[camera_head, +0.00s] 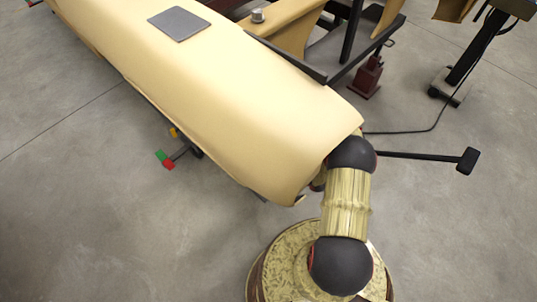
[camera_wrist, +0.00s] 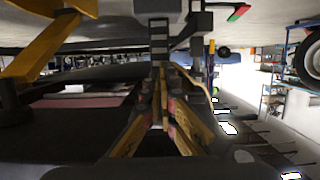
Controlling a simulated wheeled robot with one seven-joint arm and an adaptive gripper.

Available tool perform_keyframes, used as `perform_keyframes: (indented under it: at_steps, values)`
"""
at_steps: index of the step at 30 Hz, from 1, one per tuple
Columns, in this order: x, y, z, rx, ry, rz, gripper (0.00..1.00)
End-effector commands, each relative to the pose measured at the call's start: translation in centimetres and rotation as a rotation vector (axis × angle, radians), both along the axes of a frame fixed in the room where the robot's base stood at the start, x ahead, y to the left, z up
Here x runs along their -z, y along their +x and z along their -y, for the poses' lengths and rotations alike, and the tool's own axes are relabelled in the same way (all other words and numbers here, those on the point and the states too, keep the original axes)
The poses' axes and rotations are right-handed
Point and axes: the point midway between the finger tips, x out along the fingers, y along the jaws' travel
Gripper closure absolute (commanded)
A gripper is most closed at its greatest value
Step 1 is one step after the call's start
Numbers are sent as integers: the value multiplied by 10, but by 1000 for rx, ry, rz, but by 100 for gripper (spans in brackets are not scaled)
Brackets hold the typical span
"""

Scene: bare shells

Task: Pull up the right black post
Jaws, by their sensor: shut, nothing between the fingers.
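My gripper (camera_wrist: 163,70) shows in the wrist view with its yellow and dark fingers converging, shut and empty. In front of its tips is a dark upright piece with pale bands (camera_wrist: 159,42); I cannot tell whether they touch. In the head view my gripper is hidden, and my arm passes out of sight at the near end of the beige shell. A black post (camera_head: 466,55) stands on a wheeled base at the upper right. Another black upright (camera_head: 351,32) stands beside the beige parts. I cannot tell which of these is the right black post.
The long beige shell (camera_head: 225,95) carries a dark flat plate (camera_head: 180,24). A black bar with a padded end (camera_head: 467,160) sticks out right of my arm. A dark red stand (camera_head: 367,78) and a cable (camera_head: 420,131) lie beyond. Floor at left is open.

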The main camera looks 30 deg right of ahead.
Motion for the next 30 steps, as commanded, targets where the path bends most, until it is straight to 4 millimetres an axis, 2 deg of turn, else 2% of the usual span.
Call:
perform_keyframes:
  at_steps: [21, 30]
  values:
    - [0, -62, 23, 2, 1, -1, 100]
    - [0, -77, 28, 1, 0, 0, 100]
